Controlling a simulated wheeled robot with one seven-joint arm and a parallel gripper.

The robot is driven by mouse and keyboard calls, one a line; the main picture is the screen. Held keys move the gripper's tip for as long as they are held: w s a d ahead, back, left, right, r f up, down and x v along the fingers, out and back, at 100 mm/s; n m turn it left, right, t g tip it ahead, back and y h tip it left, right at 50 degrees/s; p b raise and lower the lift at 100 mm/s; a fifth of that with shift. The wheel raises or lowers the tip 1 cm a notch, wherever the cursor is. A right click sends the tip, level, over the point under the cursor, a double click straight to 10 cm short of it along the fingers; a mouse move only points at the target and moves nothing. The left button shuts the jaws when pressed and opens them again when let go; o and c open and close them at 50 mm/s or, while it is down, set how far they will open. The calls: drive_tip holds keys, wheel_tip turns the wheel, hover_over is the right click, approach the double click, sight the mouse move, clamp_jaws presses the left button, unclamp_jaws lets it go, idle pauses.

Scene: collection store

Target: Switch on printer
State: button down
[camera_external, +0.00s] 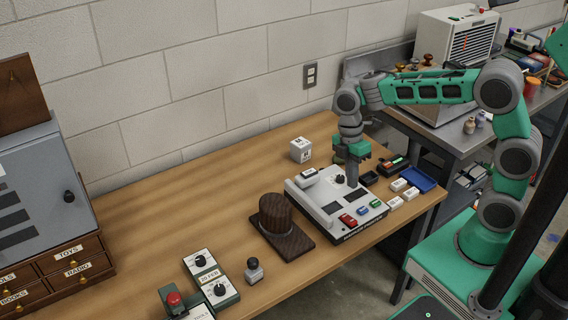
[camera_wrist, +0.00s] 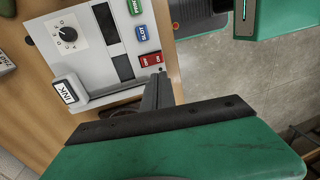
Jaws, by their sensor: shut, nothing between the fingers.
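The printer (camera_external: 317,207) is a pale grey, box-like machine on the wooden table, with dark slots and a dial (camera_external: 340,179). A red switch (camera_external: 347,220), a blue button (camera_external: 362,211) and a green button (camera_external: 375,204) line its front edge. In the wrist view the red switch (camera_wrist: 151,59), the blue SLOT button (camera_wrist: 141,33) and the dial (camera_wrist: 68,35) show clearly. My gripper (camera_external: 352,185) is shut and empty, pointing down over the printer. In the wrist view the gripper tip (camera_wrist: 160,78) appears close to the red switch; contact cannot be told.
A brown wooden stamp-like block (camera_external: 276,213) stands left of the printer. White blocks (camera_external: 397,185) and a blue tray (camera_external: 418,179) lie to its right. A white cube (camera_external: 300,150) is behind. Control boxes (camera_external: 211,276) and a small joystick-like knob (camera_external: 254,271) sit front left.

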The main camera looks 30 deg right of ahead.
sight(353, 221)
drive_tip(key=f, duration=0.4)
drive_tip(key=s+f+p, duration=0.1)
drive_tip(key=f, duration=0.3)
drive_tip(key=s+f, duration=0.1)
drive_tip(key=f, duration=0.3)
drive_tip(key=shift+s, duration=0.2)
drive_tip(key=shift+s+f+t+b, duration=0.15)
drive_tip(key=shift+f+t+b, duration=0.2)
drive_tip(key=shift+f, duration=0.1)
drive_tip(key=shift+r, duration=0.2)
drive_tip(key=shift+w+r, duration=0.15)
drive_tip(key=shift+w, duration=0.65)
